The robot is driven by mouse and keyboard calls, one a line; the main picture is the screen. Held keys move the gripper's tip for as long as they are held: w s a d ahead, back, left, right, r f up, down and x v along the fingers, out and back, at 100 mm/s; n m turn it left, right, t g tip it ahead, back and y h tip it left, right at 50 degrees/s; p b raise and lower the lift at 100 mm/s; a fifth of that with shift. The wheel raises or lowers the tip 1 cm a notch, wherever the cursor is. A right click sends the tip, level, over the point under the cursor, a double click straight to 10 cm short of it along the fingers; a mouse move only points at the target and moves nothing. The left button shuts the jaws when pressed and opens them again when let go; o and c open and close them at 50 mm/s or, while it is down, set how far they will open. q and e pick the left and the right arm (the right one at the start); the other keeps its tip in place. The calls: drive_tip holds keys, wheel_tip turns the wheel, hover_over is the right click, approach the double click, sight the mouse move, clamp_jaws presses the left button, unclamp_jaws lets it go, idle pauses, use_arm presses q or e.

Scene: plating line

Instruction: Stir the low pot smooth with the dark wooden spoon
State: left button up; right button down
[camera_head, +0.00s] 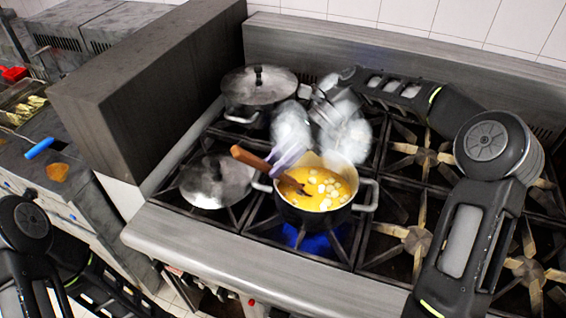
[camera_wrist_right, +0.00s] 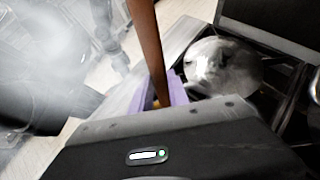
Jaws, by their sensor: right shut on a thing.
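The low pot (camera_head: 352,207) stands on a front burner with a blue flame under it. It holds a yellow liquid (camera_head: 310,201) with several white lumps on top. The dark wooden spoon (camera_head: 250,158) leans over the pot's left side, its handle up to the left and its lower end in the liquid. My right gripper (camera_head: 281,160), with purple fingertips, is shut on the spoon's handle above the pot's rim. The handle (camera_wrist_right: 145,40) also rises between the fingers in the right wrist view. White steam partly hides the wrist. My left gripper is out of view; only my left arm shows.
A loose lid (camera_head: 208,182) lies on the grate left of the pot. A lidded pot (camera_head: 259,88) stands behind. A grey block wall (camera_head: 150,90) bounds the stove's left side. Empty burners (camera_head: 415,240) lie to the right, under my right arm.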

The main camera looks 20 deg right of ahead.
drive_tip(key=s, duration=0.2)
drive_tip(key=s+d, duration=0.1)
drive_tip(key=shift+s+d, duration=0.1)
drive_tip(key=shift+s, duration=0.3)
idle(0.5)
